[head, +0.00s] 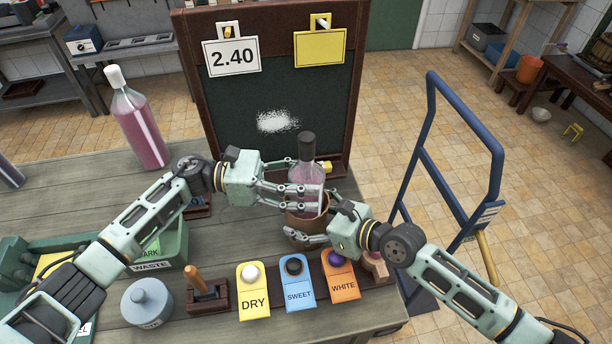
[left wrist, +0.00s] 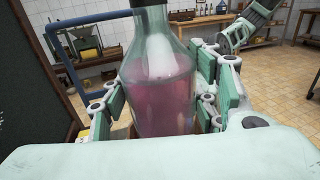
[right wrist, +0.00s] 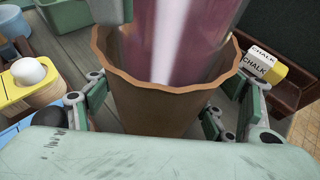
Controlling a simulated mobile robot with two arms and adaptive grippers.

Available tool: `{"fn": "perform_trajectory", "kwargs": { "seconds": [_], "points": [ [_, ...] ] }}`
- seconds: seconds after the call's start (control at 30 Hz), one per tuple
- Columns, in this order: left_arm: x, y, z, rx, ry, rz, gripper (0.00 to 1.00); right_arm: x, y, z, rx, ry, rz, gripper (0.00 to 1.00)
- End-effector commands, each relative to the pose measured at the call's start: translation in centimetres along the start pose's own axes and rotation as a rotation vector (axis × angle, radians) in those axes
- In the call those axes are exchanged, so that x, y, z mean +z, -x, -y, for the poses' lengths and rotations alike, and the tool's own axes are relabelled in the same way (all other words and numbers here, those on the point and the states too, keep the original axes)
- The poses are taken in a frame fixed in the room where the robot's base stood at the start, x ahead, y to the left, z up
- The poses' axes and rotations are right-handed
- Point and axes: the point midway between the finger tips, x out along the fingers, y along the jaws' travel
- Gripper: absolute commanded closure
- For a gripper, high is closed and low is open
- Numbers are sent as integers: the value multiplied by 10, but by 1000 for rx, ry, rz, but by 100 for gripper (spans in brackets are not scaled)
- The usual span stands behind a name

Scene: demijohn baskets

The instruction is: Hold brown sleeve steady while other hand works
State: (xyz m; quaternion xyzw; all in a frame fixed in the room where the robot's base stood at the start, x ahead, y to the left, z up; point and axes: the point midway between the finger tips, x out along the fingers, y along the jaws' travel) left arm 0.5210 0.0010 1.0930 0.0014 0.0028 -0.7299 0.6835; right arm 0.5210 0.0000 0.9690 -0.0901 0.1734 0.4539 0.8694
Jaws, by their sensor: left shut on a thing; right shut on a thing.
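A clear bottle of pink liquid with a dark cap (head: 308,172) stands roughly upright in the middle of the workbench. My left gripper (head: 318,190) is shut around its body, and the bottle (left wrist: 158,85) fills the middle of the left wrist view. The brown sleeve (head: 308,226) is below, open end up. My right gripper (head: 305,232) is shut on the sleeve from the right. In the right wrist view the bottle's lower part is within the wavy rim of the sleeve (right wrist: 165,98). The bottle's base is hidden inside, so its depth cannot be told.
A chalkboard (head: 280,120) with a 2.40 tag stands behind. Another pink bottle (head: 140,125) with a white cap is at back left. DRY (head: 253,300), SWEET (head: 298,295) and WHITE (head: 343,285) tags line the front. A green waste tray (head: 160,255) is left; a blue hand truck (head: 430,160) is right.

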Motion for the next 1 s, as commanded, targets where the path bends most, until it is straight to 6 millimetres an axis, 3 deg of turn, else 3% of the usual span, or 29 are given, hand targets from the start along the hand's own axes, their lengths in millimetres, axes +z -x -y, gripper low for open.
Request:
{"fn": "perform_trajectory", "kwargs": {
  "seconds": [1.0],
  "points": [
    [-17,-1,-1,-1,-4,9,100,-1,0,0,-1,1,-3,49]
  ]
}}
